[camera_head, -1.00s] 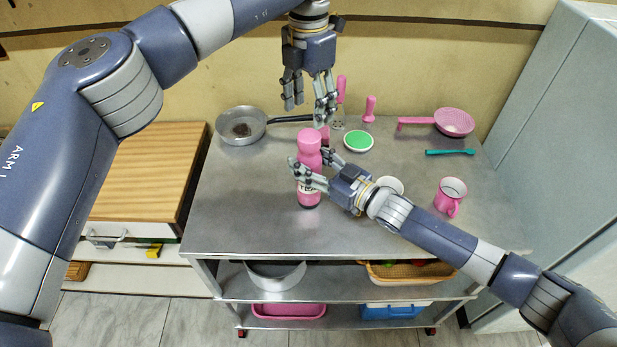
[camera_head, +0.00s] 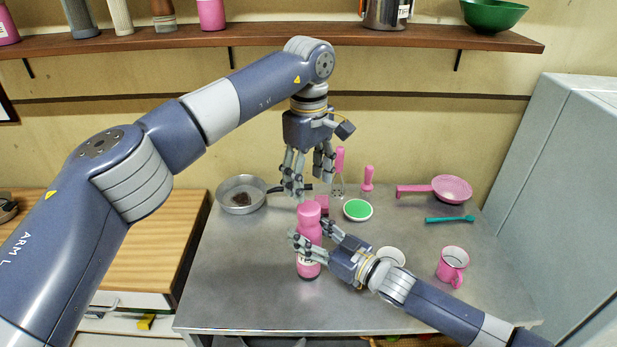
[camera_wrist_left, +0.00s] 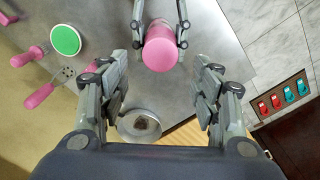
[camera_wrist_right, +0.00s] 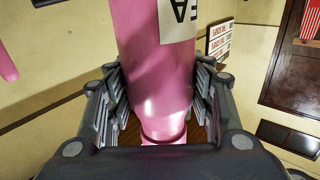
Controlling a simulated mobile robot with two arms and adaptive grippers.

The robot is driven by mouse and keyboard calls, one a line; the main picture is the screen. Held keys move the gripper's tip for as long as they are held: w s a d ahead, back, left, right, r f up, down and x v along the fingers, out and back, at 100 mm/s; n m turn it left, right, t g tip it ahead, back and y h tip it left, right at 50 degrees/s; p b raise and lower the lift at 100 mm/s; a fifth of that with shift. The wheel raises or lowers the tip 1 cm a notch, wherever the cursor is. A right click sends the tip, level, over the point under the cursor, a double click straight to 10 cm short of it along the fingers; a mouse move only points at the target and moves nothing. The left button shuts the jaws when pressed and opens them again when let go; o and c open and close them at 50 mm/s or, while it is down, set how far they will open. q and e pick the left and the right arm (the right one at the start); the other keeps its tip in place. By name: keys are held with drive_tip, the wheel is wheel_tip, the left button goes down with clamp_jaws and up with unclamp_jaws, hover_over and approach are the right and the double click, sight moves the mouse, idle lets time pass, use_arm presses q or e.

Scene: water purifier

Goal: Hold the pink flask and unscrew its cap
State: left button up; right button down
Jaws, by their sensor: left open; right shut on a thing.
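The pink flask (camera_head: 308,238) stands upright near the middle of the metal table, its pink cap (camera_head: 309,209) on top. My right gripper (camera_head: 312,247) is shut around the flask's body from the right; the flask also fills the right wrist view (camera_wrist_right: 157,75). My left gripper (camera_head: 309,185) is open and empty, pointing down above and slightly behind the cap. In the left wrist view the cap (camera_wrist_left: 160,50) shows from above, ahead of the spread left fingers (camera_wrist_left: 163,88) and not between them.
A pan (camera_head: 242,194) lies at the back left of the metal table (camera_head: 250,270). Behind the flask are a green-topped bowl (camera_head: 357,210) and pink-handled utensils (camera_head: 366,182). A white bowl (camera_head: 390,256), pink mug (camera_head: 453,264) and pink strainer (camera_head: 451,189) lie right. A shelf (camera_head: 270,42) runs above.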

sight(309, 207)
use_arm(q)
drive_tip(key=m, duration=0.4)
use_arm(e)
drive_tip(key=shift+r, duration=0.15)
use_arm(q)
drive_tip(key=shift+f+m, duration=0.15)
drive_tip(key=shift+m, duration=0.15)
drive_tip(key=shift+f, duration=3.9)
